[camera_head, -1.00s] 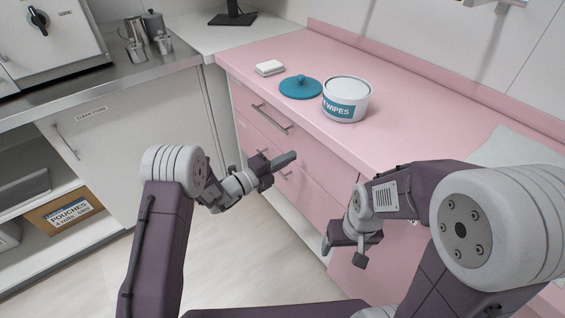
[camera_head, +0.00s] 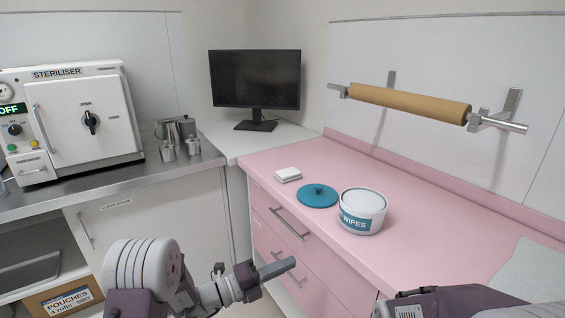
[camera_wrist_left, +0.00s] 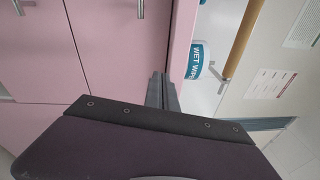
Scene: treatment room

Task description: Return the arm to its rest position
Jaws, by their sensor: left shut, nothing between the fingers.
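My left gripper (camera_head: 284,265) is shut and empty in the head view, in front of the pink drawers and below the counter top. Its closed fingers also show in the left wrist view (camera_wrist_left: 159,88), with pink drawer fronts to the left. My right arm (camera_head: 455,302) shows only in part at the bottom right edge of the head view; its gripper is out of the frame.
On the pink counter (camera_head: 420,235) stand a wipes tub (camera_head: 361,222), a teal lid (camera_head: 317,196) and a white block (camera_head: 288,175). A monitor (camera_head: 255,78), steel jugs (camera_head: 168,132) and a steriliser (camera_head: 75,125) stand behind and left. A brown roll (camera_head: 410,101) hangs on the wall.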

